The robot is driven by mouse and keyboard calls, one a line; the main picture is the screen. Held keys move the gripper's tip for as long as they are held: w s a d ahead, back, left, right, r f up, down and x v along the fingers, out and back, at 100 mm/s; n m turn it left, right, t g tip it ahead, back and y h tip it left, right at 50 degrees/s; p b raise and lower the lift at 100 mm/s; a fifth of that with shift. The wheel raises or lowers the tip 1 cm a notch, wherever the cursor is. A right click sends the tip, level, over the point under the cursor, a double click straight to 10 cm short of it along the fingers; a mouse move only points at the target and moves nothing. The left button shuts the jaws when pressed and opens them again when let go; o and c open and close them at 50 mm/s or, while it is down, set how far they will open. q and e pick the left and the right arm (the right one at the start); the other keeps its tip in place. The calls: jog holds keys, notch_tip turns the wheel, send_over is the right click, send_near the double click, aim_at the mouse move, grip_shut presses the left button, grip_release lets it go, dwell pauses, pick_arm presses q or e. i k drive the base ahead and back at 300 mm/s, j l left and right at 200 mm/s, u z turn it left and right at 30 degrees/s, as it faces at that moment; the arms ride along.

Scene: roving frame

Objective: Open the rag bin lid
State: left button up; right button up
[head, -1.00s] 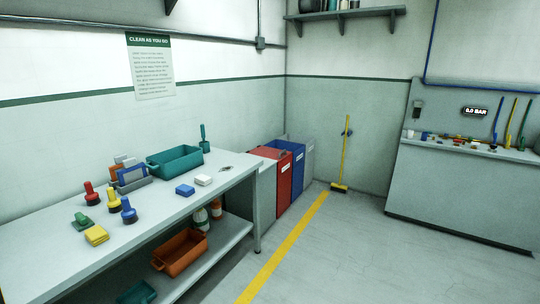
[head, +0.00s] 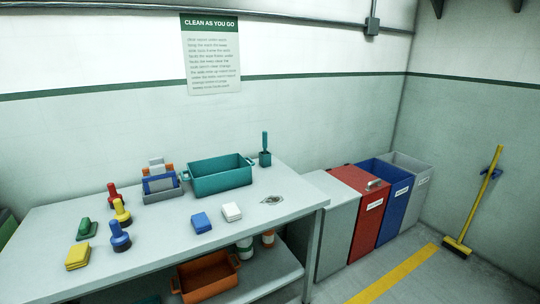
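A row of bins stands on the floor past the right end of the bench. The red bin (head: 369,226) has a closed red lid (head: 357,179) with a small grey handle (head: 373,184) and a white label too small to read. It looks like the rag bin, but I cannot confirm this from the label. To its right are a blue bin (head: 398,205) and a grey bin (head: 422,190), both appearing open on top. To its left is a grey box-like unit (head: 338,227) with a flat top. Neither of my grippers is in view.
The bench (head: 160,247) holds a teal tub (head: 222,182), brushes, sponges and cloths. An orange tub (head: 205,283) sits on its lower shelf. A yellow floor line (head: 395,280) runs in front of the bins. A yellow broom (head: 475,210) leans at the right wall.

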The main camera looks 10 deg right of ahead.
aim_at(366, 183)
jog(key=i+l, duration=0.2)
jog(key=l, duration=0.25)
jog(key=i+l+u, duration=0.15)
jog(key=l, duration=0.3)
jog(key=i+l, duration=0.3)
jog(key=l, duration=0.2)
jog(key=i+l+u, duration=0.1)
jog(key=l, duration=0.35)
jog(key=i+l, duration=0.3)
jog(key=l, duration=0.2)
jog(key=i+l+u, duration=0.15)
jog(key=l, duration=0.3)
jog(key=i+l, duration=0.15)
jog(key=l, duration=0.4)
jog(key=i+l+u, duration=0.1)
jog(key=l, duration=0.4)
jog(key=i, duration=0.1)
